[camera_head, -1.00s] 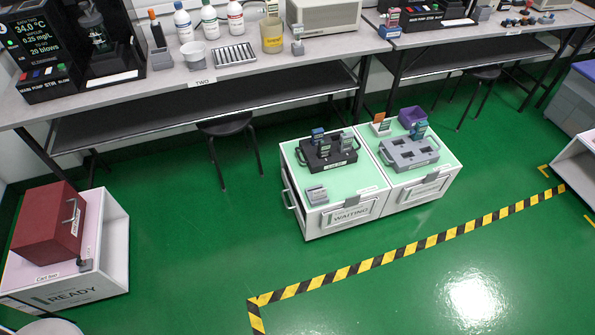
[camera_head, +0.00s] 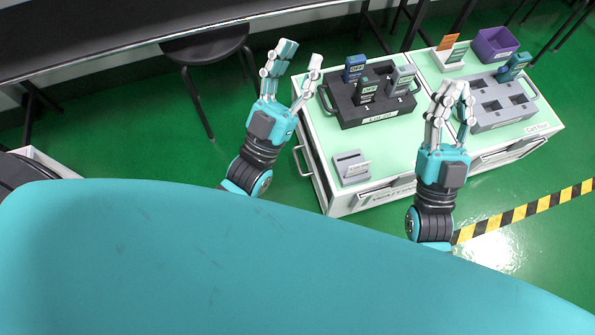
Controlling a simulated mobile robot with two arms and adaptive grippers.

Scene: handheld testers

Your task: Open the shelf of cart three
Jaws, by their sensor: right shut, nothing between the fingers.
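Two white carts with pale green tops stand side by side. The left cart (camera_head: 384,160) has a side handle (camera_head: 301,160) and a front panel partly hidden by my body and right arm. The right cart (camera_head: 483,143) has a front panel partly hidden by my right arm. My left gripper (camera_head: 301,52) is open and empty, raised left of the left cart.
The left cart carries a black tray (camera_head: 372,112) with several testers and a grey holder (camera_head: 352,167). The right cart carries a grey tray (camera_head: 500,105), a purple bin (camera_head: 494,44) and an orange-topped piece. A stool (camera_head: 205,45) stands behind left. Green floor is clear between.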

